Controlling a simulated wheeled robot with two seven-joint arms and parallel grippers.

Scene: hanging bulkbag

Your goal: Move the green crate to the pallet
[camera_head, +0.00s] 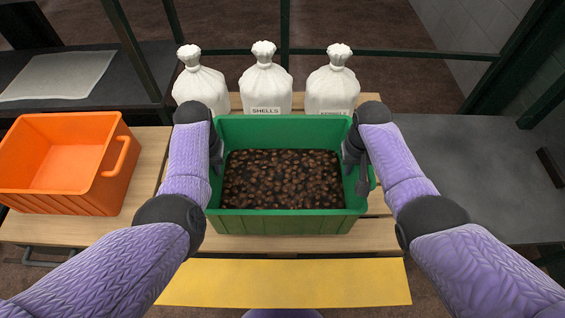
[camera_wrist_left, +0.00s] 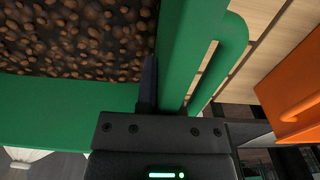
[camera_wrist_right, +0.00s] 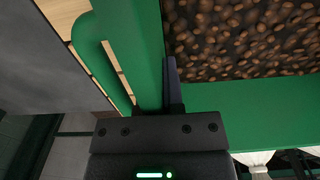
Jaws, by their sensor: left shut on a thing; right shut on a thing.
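The green crate (camera_head: 285,222) is full of brown nut-like pieces (camera_head: 282,180) and sits upright in the middle of the head view, over a wooden slatted surface (camera_head: 375,237). I cannot tell whether it touches the slats. My left gripper (camera_head: 216,158) is shut on the crate's left side wall, with a finger inside the wall in the left wrist view (camera_wrist_left: 150,85). My right gripper (camera_head: 350,155) is shut on the right side wall, and its finger shows inside the wall in the right wrist view (camera_wrist_right: 173,85). The fingers outside the walls are hidden.
An orange crate (camera_head: 70,205), empty as far as I see, stands at the left. Three tied white sacks (camera_head: 265,88) stand behind the green crate. A yellow strip (camera_head: 285,284) lies in front. Dark posts (camera_head: 130,45) rise behind.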

